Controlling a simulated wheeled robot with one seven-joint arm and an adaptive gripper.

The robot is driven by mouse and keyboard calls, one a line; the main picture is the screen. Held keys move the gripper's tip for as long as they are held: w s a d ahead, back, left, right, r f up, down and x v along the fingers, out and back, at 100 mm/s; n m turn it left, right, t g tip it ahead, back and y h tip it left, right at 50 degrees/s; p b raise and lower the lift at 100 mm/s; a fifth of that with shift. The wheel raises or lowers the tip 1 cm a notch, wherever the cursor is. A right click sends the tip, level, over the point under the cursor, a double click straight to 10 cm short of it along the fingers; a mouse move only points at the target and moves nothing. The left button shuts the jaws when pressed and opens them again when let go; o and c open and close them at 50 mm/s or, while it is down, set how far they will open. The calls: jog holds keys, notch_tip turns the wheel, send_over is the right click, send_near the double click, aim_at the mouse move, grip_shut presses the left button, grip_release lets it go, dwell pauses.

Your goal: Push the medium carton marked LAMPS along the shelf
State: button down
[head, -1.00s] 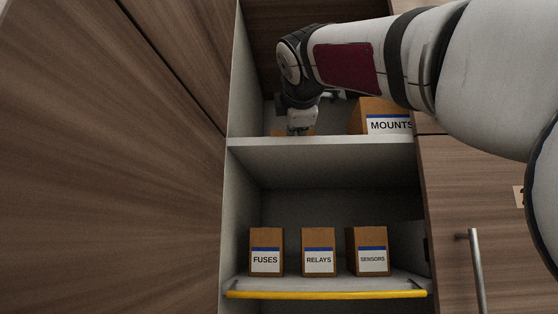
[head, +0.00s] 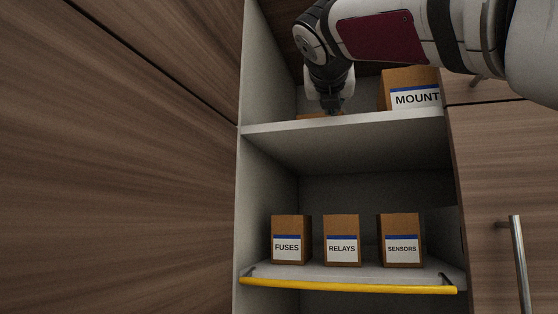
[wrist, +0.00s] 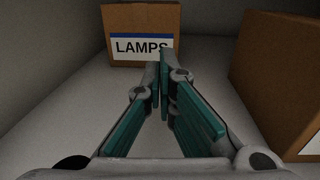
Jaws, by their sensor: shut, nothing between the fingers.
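The LAMPS carton (wrist: 143,25) stands upright on the shelf at the top of the wrist view, its label facing me. In the head view only a thin brown strip of a carton (head: 312,117), probably this one, shows above the upper shelf's front edge; the rest is hidden. My gripper (wrist: 161,62) is shut and empty. Its fingertips point at the carton's front and overlap the bottom right of its face in the picture; I cannot tell whether they touch. In the head view my gripper (head: 335,108) hangs inside the upper compartment.
The MOUNTS carton (head: 408,82) stands to the right of my gripper; it appears as a large carton at right in the wrist view (wrist: 283,75). The upper shelf board (head: 345,127) lies under them. Below are FUSES (head: 291,226), RELAYS (head: 342,226) and SENSORS (head: 401,226) cartons.

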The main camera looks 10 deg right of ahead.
aim_at(316, 115)
jog(key=p+x, duration=0.2)
jog(key=x, duration=1)
jog(key=shift+s+d+p, duration=0.1)
jog(key=shift+p, duration=0.3)
jog(key=shift+x, duration=1.1)
